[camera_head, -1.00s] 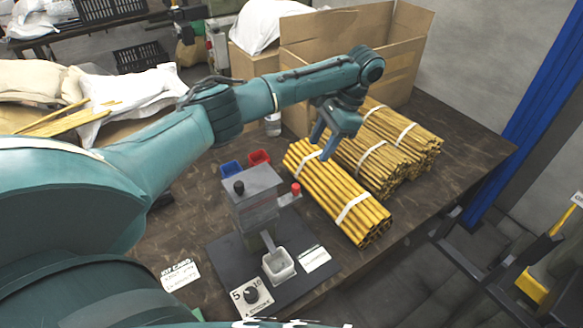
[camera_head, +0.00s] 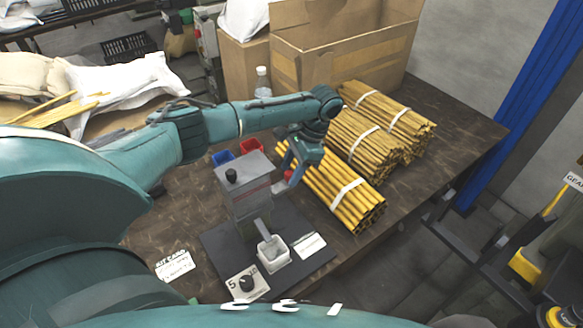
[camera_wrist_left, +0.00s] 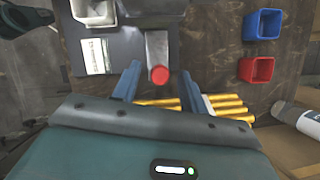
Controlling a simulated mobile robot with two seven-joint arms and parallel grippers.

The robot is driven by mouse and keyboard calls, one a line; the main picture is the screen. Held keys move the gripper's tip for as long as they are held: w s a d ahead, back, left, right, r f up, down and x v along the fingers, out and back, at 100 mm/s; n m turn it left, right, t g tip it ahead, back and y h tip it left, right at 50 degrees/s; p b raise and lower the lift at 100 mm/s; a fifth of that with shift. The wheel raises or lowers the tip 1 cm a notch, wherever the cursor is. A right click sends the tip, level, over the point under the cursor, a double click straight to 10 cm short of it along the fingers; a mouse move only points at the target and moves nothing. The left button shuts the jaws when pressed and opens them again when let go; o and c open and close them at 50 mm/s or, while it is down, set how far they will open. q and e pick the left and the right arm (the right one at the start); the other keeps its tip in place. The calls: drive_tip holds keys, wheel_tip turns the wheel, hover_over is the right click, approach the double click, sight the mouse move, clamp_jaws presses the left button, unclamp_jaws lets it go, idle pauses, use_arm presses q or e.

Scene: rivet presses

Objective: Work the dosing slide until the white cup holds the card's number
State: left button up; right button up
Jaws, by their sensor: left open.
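The dosing device (camera_head: 246,184) is a grey box with a black top knob on a dark base. Its slide (camera_wrist_left: 158,45) ends in a red knob (camera_wrist_left: 159,75), which also shows in the head view (camera_head: 290,174). My left gripper (camera_head: 295,170) is open, its fingers on either side of the red knob in the left wrist view (camera_wrist_left: 157,82), with gaps visible. The white cup (camera_head: 273,251) stands under the chute; its contents are too small to tell. The kit card (camera_head: 174,266) lies left of the base; its number is not legible. My right gripper is not in view.
A dial plate (camera_head: 246,284) marked 5 and 10 sits at the base's front. A blue bin (camera_wrist_left: 262,24) and red bin (camera_wrist_left: 256,69) stand behind the device. Bundles of canes (camera_head: 340,190) lie close to its right. A bottle (camera_head: 263,82) and cardboard box (camera_head: 345,50) stand behind.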

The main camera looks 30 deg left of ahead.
use_arm(q)
drive_tip(key=shift+f, duration=0.1)
drive_tip(key=shift+c, duration=0.3)
clamp_jaws()
